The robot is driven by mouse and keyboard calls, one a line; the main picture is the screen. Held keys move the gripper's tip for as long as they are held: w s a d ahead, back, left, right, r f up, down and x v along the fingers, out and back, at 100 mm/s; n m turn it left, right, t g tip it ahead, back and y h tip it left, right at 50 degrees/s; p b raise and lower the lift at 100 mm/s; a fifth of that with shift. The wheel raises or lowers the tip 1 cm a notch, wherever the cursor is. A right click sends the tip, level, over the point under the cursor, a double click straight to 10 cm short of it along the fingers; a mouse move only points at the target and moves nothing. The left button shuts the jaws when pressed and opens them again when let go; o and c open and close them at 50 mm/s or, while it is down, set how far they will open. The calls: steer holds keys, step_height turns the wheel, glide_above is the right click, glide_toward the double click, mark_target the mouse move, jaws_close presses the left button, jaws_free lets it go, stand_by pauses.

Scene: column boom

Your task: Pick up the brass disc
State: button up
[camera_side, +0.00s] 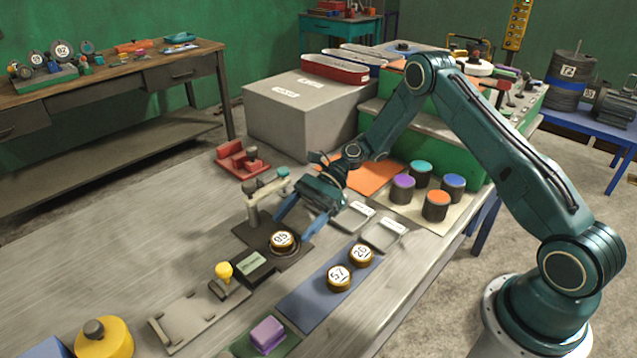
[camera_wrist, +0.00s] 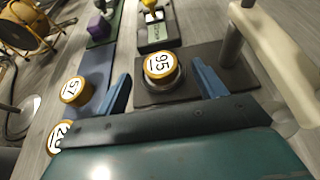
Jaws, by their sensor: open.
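A brass disc with a white face marked 95 (camera_side: 282,240) sits on a round dark base on a dark plate (camera_side: 243,235). It also shows in the wrist view (camera_wrist: 160,66). Two more brass discs lie on a blue mat (camera_side: 303,300): one marked 57 (camera_side: 339,277) and one whose number is hard to read (camera_side: 360,255). My gripper (camera_side: 297,226) is open and empty, above and just behind the 95 disc. In the wrist view its two blue fingers (camera_wrist: 161,72) appear on either side of that disc, without visible contact.
A post with a pale arm (camera_side: 268,185) stands on the dark plate close beside my gripper; it looms at right in the wrist view (camera_wrist: 275,60). A yellow-knobbed stamp (camera_side: 223,272) stands in front. Grey trays (camera_side: 384,234) and several dark, colour-topped cylinders (camera_side: 420,173) are to the right.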

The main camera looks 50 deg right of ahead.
mark_target(280, 240)
steer(key=shift+x, duration=1.8)
steer(key=c, duration=1.4)
steer(key=shift+r, duration=0.1)
step_height(280, 240, up, 10)
